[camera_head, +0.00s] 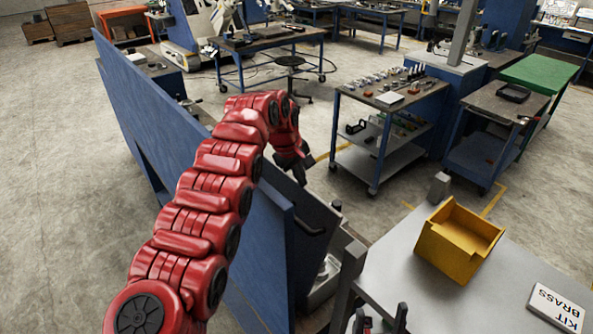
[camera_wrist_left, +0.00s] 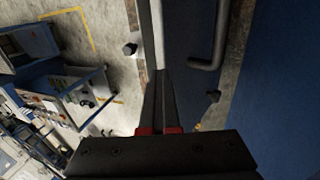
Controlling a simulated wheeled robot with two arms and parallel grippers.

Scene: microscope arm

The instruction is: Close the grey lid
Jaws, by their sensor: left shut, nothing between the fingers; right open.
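The grey lid (camera_head: 318,213) stands raised and steeply tilted beside the blue panel, left of the grey table. Its dark bar handle (camera_head: 308,229) is on the face toward me; the handle also shows in the left wrist view (camera_wrist_left: 213,50). My left gripper (camera_head: 302,182) is shut and empty at the lid's upper edge. In the left wrist view its fingers (camera_wrist_left: 162,78) point along the lid's light edge, left of the handle; I cannot tell whether they touch it. My right gripper (camera_head: 382,322) is open and empty at the bottom edge, partly cut off.
A long blue panel (camera_head: 165,125) stands left of the lid, behind my left arm. A tool cart (camera_head: 385,115) stands beyond, with open floor between.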

